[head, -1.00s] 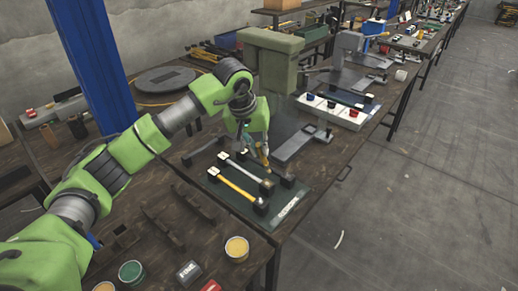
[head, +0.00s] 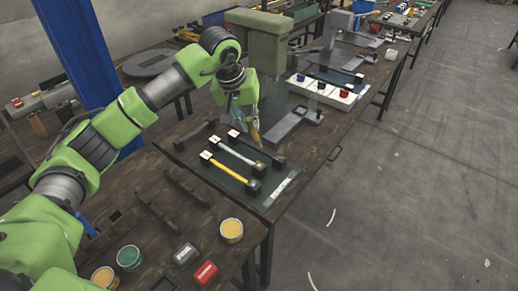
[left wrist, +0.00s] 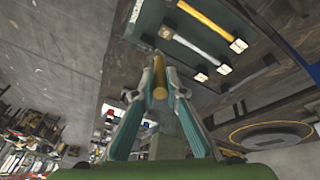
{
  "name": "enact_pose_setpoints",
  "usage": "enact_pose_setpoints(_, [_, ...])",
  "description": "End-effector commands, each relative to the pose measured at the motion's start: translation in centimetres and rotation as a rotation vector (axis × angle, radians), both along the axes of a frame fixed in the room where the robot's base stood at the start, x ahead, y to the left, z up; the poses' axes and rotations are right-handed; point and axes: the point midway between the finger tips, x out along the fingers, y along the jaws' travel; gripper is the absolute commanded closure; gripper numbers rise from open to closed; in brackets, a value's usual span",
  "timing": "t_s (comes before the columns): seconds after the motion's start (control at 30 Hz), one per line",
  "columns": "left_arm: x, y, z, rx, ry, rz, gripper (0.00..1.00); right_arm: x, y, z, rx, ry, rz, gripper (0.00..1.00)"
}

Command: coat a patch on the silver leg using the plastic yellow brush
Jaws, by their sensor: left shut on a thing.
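My left gripper (head: 246,124) is shut on the yellow brush (head: 255,137), which points down over the far side of the green mat (head: 270,195). The left wrist view shows the brush's yellowish handle (left wrist: 160,78) between the fingers (left wrist: 153,95). The brush appears above and apart from the silver leg. I cannot make out a coated patch. My right gripper is not in view.
Open paint pots, yellow (head: 231,230), green (head: 129,257) and another yellowish one (head: 104,277), stand on the near table. A dark block (head: 185,254) and a red block (head: 205,274) lie there. A green press (head: 262,40) stands behind the gripper. A white tray (head: 325,92) is farther back.

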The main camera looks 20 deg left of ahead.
Motion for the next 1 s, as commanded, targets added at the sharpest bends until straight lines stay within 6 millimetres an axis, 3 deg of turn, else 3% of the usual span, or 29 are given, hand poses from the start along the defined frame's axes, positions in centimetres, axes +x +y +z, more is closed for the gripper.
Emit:
enact_pose_setpoints(0.27, [0.0,0.1,-0.1,0.0,0.0,0.0,1.0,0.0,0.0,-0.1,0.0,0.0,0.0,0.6])
enact_pose_setpoints(0.67, [1.1,2.1,-1.7,-0.002,0.0,0.0,1.0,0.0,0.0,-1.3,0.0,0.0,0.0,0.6])
enact_pose_setpoints(1.0, [1.1,2.1,-1.6,-0.002,-0.001,-0.003,1.0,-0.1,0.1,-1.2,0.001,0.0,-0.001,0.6])
